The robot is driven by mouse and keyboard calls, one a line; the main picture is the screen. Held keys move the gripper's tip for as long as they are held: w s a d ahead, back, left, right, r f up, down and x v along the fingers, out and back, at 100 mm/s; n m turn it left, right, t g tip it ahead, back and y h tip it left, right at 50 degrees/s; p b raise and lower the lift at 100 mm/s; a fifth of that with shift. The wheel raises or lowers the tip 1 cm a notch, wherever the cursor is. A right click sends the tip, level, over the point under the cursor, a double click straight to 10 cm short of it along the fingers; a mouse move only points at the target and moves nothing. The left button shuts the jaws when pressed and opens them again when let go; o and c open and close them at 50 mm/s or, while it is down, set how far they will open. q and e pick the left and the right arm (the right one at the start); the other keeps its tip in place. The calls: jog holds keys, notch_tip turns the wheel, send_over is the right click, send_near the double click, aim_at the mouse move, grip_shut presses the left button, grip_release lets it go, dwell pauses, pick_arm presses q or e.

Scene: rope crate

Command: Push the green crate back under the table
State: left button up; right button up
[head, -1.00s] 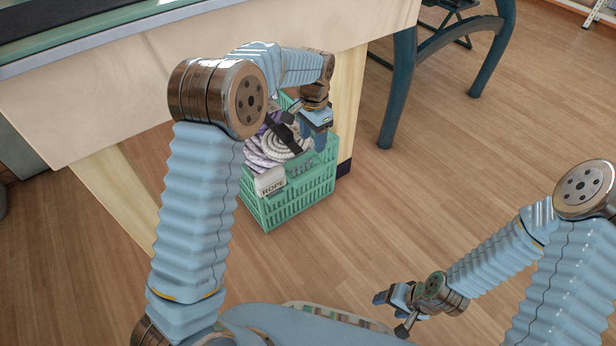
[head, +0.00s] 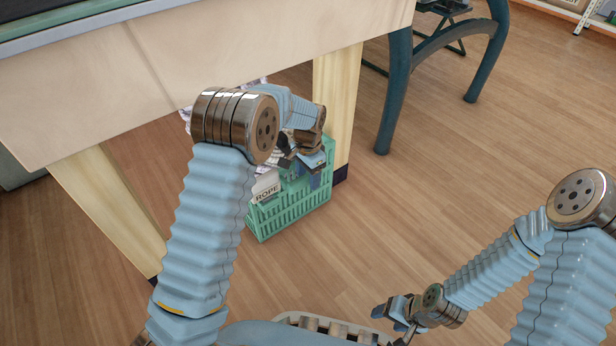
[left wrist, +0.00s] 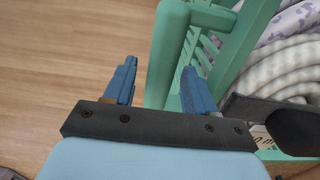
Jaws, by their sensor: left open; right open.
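The green crate (head: 290,212) stands on the floor beside the right table leg, its near part out from under the table (head: 90,85). It holds coiled rope, mostly hidden by my left arm in the head view, and bears a white ROPE label (head: 266,188). In the left wrist view, the crate's rim (left wrist: 162,55) lies between the two blue fingers of my open left gripper (left wrist: 158,80), with pale rope (left wrist: 290,75) to the right. I cannot tell whether the fingers touch the rim. My right gripper (head: 388,316) is open and empty, low at the front.
Wooden table legs stand right (head: 337,100) and left (head: 115,205) of the crate. The wooden floor (head: 400,220) in front and to the right of the crate is clear.

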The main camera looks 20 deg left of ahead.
pick_arm(q)
grip_shut()
dwell(0.3)
